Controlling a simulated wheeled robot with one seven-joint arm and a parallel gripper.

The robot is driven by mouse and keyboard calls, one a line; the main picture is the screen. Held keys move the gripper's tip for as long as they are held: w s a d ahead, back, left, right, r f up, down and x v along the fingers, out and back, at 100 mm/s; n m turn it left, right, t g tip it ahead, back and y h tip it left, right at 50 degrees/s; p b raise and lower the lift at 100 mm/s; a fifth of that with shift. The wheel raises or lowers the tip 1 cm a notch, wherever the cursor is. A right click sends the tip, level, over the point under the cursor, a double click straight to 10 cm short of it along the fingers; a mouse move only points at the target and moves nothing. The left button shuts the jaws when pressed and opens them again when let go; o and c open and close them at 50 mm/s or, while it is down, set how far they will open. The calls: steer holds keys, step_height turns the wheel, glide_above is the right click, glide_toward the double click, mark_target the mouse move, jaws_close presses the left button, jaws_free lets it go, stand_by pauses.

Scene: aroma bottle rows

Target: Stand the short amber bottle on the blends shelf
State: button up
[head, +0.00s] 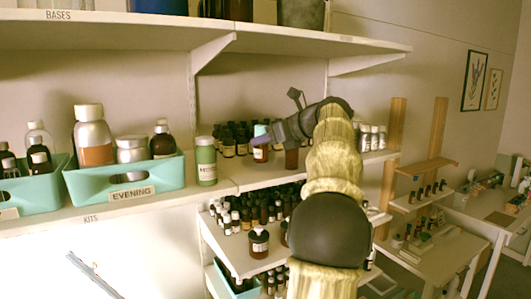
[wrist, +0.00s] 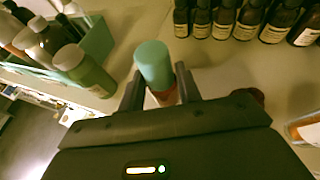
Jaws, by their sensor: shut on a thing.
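My gripper (wrist: 158,88) is shut on a short amber bottle (head: 261,154) with a teal cap and pale label. In the wrist view its teal cap (wrist: 153,64) stands up between the two fingers, with a little reddish-amber body (wrist: 164,97) below. The bottle looks about upright in the head view, over the middle shelf (head: 235,178), in front of a row of dark bottles. I cannot tell whether its base touches the shelf. No label reading "blends" is legible; the shelf edges read "BASES" above and "KITS" at the left.
A green bottle (head: 206,161) stands left of the held bottle, beside the teal "EVENING" crate (head: 125,187). Dark bottles (wrist: 225,18) stand in a row behind. A brown bottle (head: 291,159) stands close to my gripper's right. The upper shelf (head: 130,32) hangs above.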

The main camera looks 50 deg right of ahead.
mark_target(266, 150)
steer(key=shift+f, duration=1.65)
steer(key=shift+f, duration=0.15)
steer(key=o, duration=1)
steer(key=shift+o, duration=0.2)
steer(key=shift+r, duration=0.2)
steer(key=a+b+v, duration=0.1)
steer(key=b+v, duration=0.1)
steer(key=v, duration=1)
steer(key=shift+d, duration=0.45)
